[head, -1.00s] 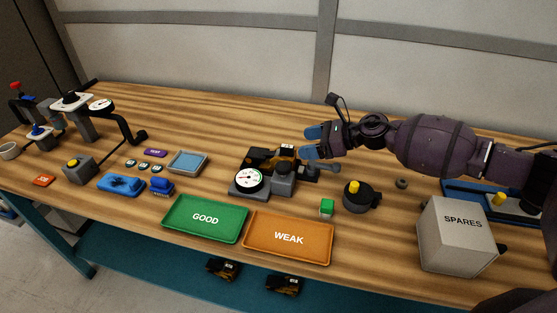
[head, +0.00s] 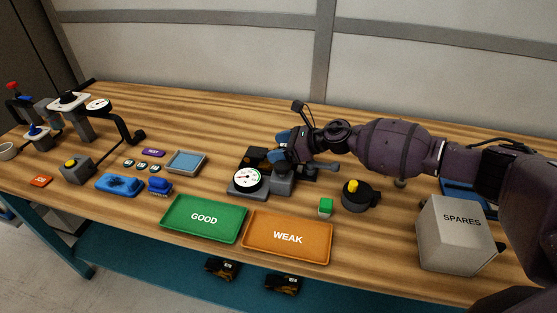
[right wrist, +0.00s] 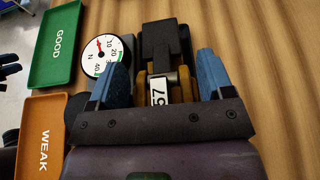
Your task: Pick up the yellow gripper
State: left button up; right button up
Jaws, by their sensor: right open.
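The yellow gripper (right wrist: 185,84), a small dark unit with amber-yellow fingers and a white "57" label, sits at the black test fixture (right wrist: 158,45) beside a round white dial gauge (right wrist: 100,57). My right gripper (right wrist: 160,72) is open, its blue fingers on either side of the unit with gaps showing. In the head view my right gripper (head: 283,147) is over the fixture and mostly hides the unit; the dial gauge (head: 247,178) shows in front. Whether the fingers touch the unit I cannot tell. My left gripper is out of view.
A green GOOD tray (head: 203,219) and an orange WEAK tray (head: 287,237) lie empty in front of the fixture. Two dark units sit below the table's front edge.

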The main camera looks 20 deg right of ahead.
jog(key=c, duration=0.8)
jog(key=shift+r, duration=0.15)
